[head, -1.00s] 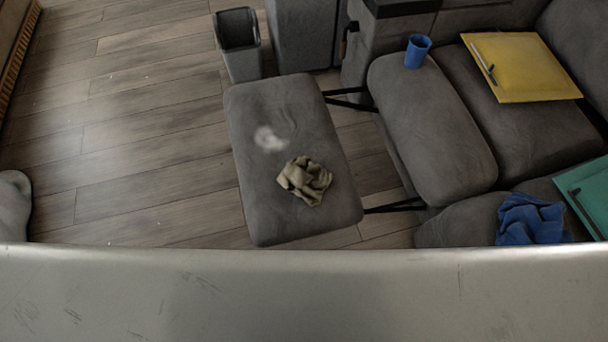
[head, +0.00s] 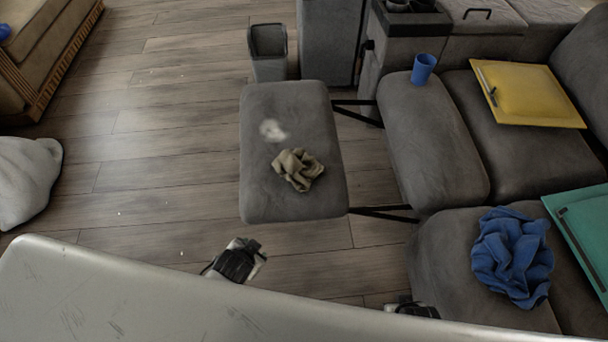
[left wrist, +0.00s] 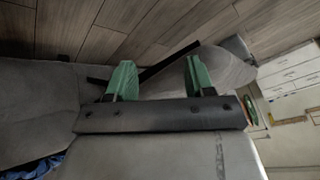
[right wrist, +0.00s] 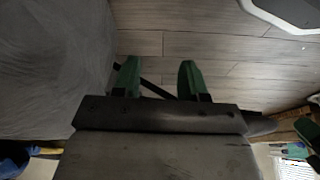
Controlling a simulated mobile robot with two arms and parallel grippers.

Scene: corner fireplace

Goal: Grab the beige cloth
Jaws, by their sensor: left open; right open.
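The beige cloth (head: 298,170) lies crumpled on the grey padded footrest (head: 292,207) in the head view, near its front end. It is not visible in either wrist view. My left gripper (head: 243,262) is below and left of the cloth in the head view, apart from it. The left wrist view shows its green fingers (left wrist: 158,77) spread and empty. My right gripper (head: 410,309) shows only in part at the bottom of the head view, right of the cloth and well apart. Its green fingers (right wrist: 159,78) are open and empty in the right wrist view.
A white patch (head: 272,130) marks the footrest behind the cloth. A grey bin (head: 269,62) stands beyond it. The seats at right hold a blue cup (head: 423,68), yellow folder (head: 528,92), blue cloth (head: 513,255) and teal folder (head: 590,232). The wooden floor at left is largely clear.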

